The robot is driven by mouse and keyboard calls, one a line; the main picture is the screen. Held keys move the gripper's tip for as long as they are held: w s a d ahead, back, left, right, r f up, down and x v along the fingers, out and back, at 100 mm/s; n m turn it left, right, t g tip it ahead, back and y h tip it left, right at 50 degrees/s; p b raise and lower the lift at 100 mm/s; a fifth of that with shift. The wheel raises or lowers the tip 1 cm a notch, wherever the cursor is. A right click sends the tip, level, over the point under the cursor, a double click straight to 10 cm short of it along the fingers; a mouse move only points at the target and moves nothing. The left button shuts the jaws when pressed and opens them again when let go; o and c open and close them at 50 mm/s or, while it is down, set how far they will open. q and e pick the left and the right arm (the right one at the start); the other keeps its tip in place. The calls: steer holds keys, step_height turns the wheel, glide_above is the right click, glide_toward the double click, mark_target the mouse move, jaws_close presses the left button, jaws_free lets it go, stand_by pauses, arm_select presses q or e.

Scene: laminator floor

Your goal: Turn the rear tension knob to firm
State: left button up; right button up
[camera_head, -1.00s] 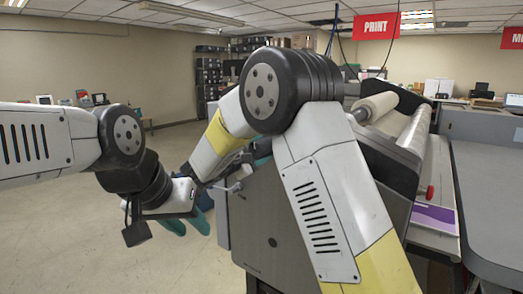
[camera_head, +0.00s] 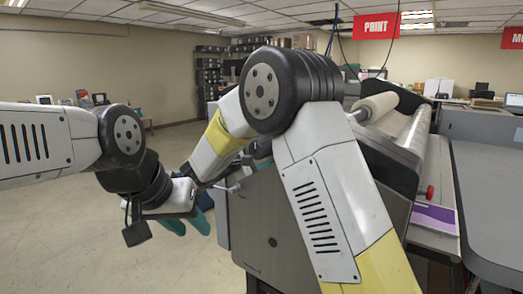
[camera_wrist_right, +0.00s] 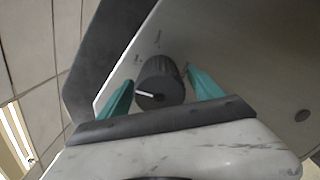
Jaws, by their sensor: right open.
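The tension knob (camera_wrist_right: 160,83) is a dark ribbed dial with a white pointer line on its face, pointing to the left in the right wrist view. It sits on a light panel with small labels too blurred to read. My right gripper (camera_wrist_right: 160,92) is open, with one teal finger on each side of the knob; I cannot tell whether they touch it. In the head view the knob is hidden behind my right arm. My left gripper (camera_head: 186,222) hangs over the floor left of the laminator (camera_head: 272,225); its finger gap is unclear.
The laminator carries a pale roll (camera_head: 376,107) and a red knob (camera_head: 430,192) on its right side. A grey table (camera_head: 490,190) stands to the right. Shelves with dark boxes (camera_head: 208,75) are at the back. The floor at left is clear.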

steer(key=v, duration=0.8)
steer(key=shift+w, duration=0.1)
